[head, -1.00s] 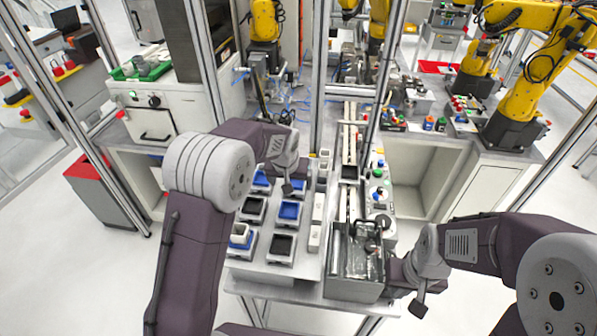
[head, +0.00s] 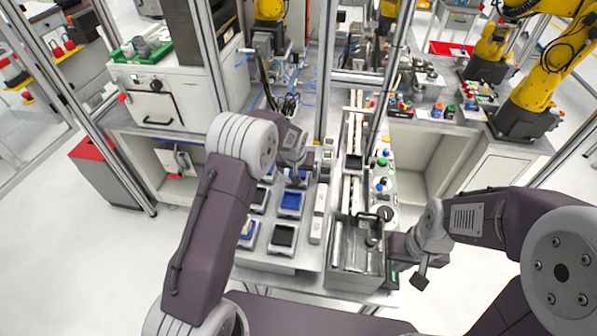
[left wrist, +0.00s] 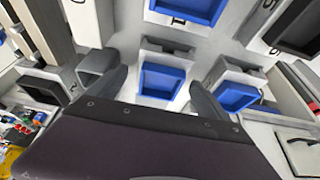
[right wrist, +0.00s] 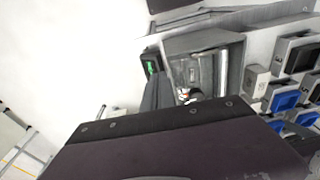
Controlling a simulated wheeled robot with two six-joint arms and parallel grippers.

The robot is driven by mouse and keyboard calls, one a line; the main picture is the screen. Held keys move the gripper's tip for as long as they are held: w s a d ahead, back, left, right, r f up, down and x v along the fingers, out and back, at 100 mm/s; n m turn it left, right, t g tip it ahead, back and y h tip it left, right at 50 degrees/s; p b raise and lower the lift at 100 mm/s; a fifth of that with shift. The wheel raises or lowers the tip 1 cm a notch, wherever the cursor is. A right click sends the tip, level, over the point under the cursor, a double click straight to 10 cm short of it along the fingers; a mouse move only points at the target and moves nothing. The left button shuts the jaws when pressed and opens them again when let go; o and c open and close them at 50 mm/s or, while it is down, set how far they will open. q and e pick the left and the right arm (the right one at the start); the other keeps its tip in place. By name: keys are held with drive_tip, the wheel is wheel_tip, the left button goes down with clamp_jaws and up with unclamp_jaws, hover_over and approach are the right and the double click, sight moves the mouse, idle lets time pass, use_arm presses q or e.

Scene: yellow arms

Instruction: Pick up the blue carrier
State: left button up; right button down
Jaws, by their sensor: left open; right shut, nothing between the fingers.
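Several blue carriers sit in grey holders on the table. In the left wrist view, one blue carrier (left wrist: 160,80) lies in the gap between the two fingers of my left gripper (left wrist: 153,84). A second blue carrier (left wrist: 192,8) is at the top and a third (left wrist: 238,97) lies just beyond the right finger. In the head view, my open left gripper (head: 299,178) is over the back of the holder rows, partly hiding a carrier; another blue carrier (head: 290,201) shows in front. My right gripper (right wrist: 163,92) is shut and empty beside the grey metal box.
The open grey metal box (head: 356,262) stands at the table's front right, close to my right gripper. Black carriers (head: 282,237) fill some holders. White blocks (head: 318,215) and a metal post (head: 327,80) stand close to the holder rows.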

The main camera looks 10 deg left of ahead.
sight(299, 172)
use_arm(q)
drive_tip(key=shift+w+f, duration=0.2)
drive_tip(key=shift+f, duration=0.25)
drive_tip(key=shift+w+f, duration=0.25)
drive_tip(key=shift+f, duration=0.05)
drive_tip(key=shift+c, duration=0.3)
drive_tip(key=shift+s+r, duration=0.1)
drive_tip(key=c, duration=1.5)
drive_tip(key=shift+c, duration=1.2)
drive_tip(key=shift+r, duration=0.1)
drive_tip(key=r, duration=0.1)
drive_tip(key=r+b, duration=0.1)
drive_tip(key=r, duration=0.2)
drive_tip(key=shift+w+d+b, duration=0.1)
drive_tip(key=shift+w+b, duration=0.15)
drive_tip(key=shift+b, duration=0.05)
drive_tip(key=w+d+r+p, duration=0.4)
drive_tip(key=w+d+r, duration=0.2)
drive_tip(key=w+d, duration=0.1)
drive_tip(key=shift+w+d+r, duration=0.15)
drive_tip(key=shift+d+r, duration=0.25)
drive_tip(key=shift+d, duration=0.35)
